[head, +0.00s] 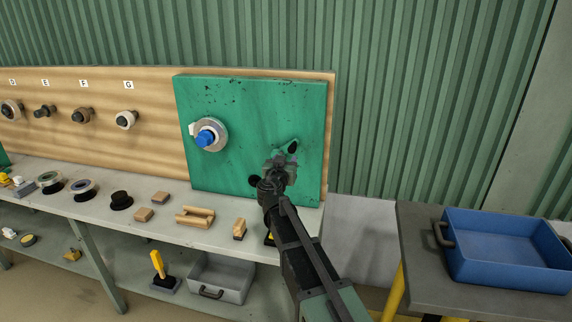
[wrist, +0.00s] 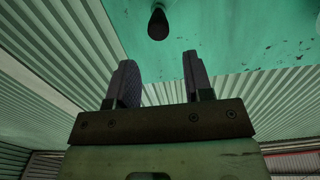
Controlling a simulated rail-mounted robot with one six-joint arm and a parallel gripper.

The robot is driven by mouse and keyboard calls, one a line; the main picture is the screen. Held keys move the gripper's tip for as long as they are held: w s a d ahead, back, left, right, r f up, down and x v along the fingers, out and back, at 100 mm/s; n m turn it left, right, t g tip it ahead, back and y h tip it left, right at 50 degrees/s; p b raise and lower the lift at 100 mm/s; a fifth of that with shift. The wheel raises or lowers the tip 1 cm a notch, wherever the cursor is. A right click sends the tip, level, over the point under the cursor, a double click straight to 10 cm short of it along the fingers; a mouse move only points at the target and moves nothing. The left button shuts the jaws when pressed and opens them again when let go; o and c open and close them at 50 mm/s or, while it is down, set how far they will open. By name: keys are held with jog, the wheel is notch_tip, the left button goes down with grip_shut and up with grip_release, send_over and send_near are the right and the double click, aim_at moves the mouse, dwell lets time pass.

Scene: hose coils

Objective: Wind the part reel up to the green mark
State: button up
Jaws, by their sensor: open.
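A green panel (head: 250,165) on the back board carries a round pale disc (head: 220,134) with a blue hub (head: 205,138) and a small white tab (head: 193,129). A dark rounded knob (head: 293,147) stands out from the panel at right; it also shows in the wrist view (wrist: 158,22). My gripper (head: 279,160) is just in front of the panel near this knob. In the wrist view my gripper (wrist: 160,78) is open and empty, with the knob beyond the fingertips, between their lines. I cannot tell which part is the reel, and no separate green mark is clear.
The bench (head: 165,222) holds spools (head: 83,190), a black round part (head: 121,201) and wooden blocks (head: 195,216). Several knobs hang on the wooden board at left. A grey tray (head: 222,278) is on the lower shelf. A blue tray (head: 500,275) stands on the table at right.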

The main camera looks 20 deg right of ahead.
aim_at(291, 151)
jog(key=shift+x, duration=4.05)
jog(key=shift+d, duration=0.15)
